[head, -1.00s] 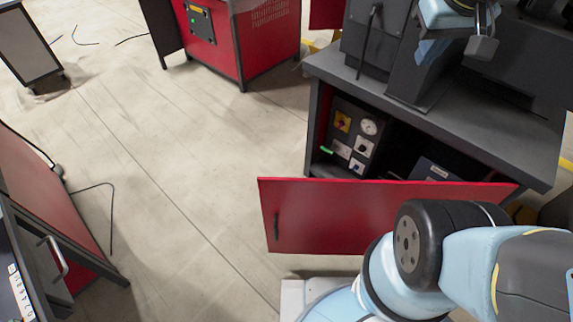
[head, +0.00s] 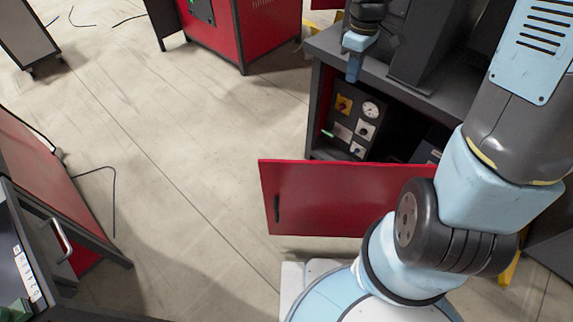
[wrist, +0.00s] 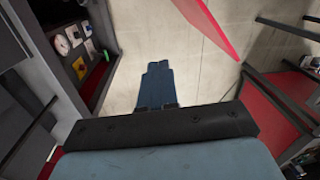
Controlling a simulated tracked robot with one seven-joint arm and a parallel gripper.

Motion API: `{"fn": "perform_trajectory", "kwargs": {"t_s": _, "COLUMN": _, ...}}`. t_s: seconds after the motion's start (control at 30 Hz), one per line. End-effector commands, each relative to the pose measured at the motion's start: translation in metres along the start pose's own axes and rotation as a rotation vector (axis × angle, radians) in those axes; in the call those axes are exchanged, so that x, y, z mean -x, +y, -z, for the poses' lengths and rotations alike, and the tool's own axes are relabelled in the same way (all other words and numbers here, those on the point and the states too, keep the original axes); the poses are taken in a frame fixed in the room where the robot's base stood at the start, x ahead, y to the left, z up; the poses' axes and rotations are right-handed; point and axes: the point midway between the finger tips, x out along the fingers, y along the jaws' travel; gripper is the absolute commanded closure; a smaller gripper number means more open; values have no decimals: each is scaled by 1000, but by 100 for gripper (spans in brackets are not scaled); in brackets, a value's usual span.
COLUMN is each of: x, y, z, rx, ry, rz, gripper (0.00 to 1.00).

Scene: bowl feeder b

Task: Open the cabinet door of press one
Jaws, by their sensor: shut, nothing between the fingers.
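The red cabinet door (head: 320,198) stands wide open, swung out from the press cabinet (head: 318,105). A dark upright handle (head: 277,208) is near its free left edge. My arm hides the door's right part and hinge side. The cabinet's inside shows a control panel (head: 354,123) with a gauge and knobs. My gripper (head: 353,76) is shut and empty, pointing down in front of the cabinet's upper left, apart from the door. In the wrist view, the shut blue fingers (wrist: 158,85) lie between the control panel (wrist: 75,45) and the red door (wrist: 205,20).
The dark press bench top (head: 320,42) is close behind my gripper. A red machine (head: 265,35) stands at the back. A red and dark cabinet with a metal handle (head: 60,238) is at the left. Bare floor (head: 160,140) lies between, with a thin black cable (head: 113,195).

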Motion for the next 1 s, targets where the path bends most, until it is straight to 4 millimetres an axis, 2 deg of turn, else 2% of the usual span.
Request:
{"fn": "perform_trajectory", "kwargs": {"t_s": 0.03, "x": -15, "y": 2, "z": 7, "rx": 37, "ry": -5, "rz": 32, "gripper": 100}}
{"fn": "perform_trajectory", "kwargs": {"t_s": 0.3, "x": -84, "y": 0, "z": 40, "rx": 249, "ry": 7, "rz": 179, "gripper": 100}}
{"fn": "perform_trajectory", "kwargs": {"t_s": 0.7, "x": -180, "y": -27, "z": 84, "rx": 532, "ry": 124, "rz": 400, "gripper": 100}}
{"fn": "perform_trajectory", "kwargs": {"t_s": 0.9, "x": -215, "y": -45, "z": 103, "rx": 636, "ry": 208, "rz": 483, "gripper": 100}}
{"fn": "perform_trajectory", "kwargs": {"t_s": 1.0, "x": -226, "y": -51, "z": 109, "rx": 670, "ry": 240, "rz": 509, "gripper": 100}}
